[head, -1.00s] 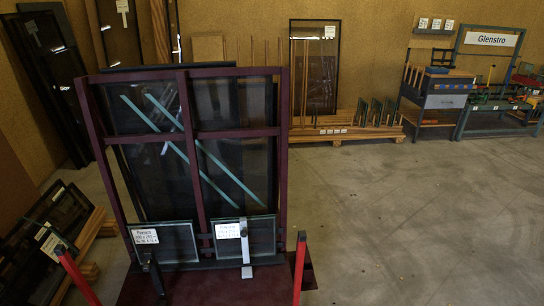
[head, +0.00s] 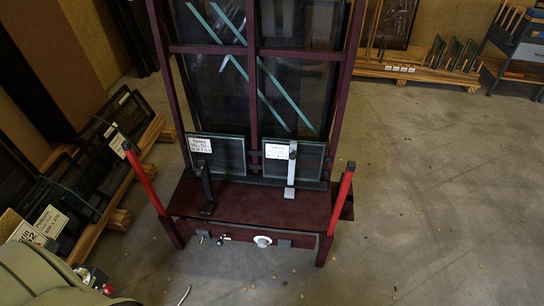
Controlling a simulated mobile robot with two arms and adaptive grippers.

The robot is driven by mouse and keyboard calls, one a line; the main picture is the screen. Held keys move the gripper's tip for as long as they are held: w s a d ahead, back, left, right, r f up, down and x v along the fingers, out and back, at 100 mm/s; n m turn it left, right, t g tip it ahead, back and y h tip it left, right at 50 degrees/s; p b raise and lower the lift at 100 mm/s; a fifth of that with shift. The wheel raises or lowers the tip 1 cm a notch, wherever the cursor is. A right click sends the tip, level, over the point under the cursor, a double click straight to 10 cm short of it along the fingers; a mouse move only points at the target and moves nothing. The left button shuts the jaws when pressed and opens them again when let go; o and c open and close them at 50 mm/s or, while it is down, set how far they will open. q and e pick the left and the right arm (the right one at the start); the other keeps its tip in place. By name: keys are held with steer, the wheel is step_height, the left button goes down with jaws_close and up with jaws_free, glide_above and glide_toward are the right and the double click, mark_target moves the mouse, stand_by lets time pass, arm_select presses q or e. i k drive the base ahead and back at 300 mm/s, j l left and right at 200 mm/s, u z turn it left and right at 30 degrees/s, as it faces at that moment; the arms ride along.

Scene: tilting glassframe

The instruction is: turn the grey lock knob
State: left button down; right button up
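The dark red tilting frame (head: 338,110) stands upright in the head view, with glass panes in it. Along the front of its base runs a low crossbar (head: 240,235). Neither of my grippers is in view, and nothing touches the crossbar.
Red posts stand at the left (head: 144,181) and right (head: 342,200) of the base. Dark panes on wooden racks (head: 130,185) line the left side. A rack with small panes (head: 430,72) stands at the back right. The floor (head: 430,200) in front and to the right is clear.

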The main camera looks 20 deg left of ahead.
mark_target(262, 243)
steer(key=l+u, duration=0.1)
steer(key=u, duration=0.7)
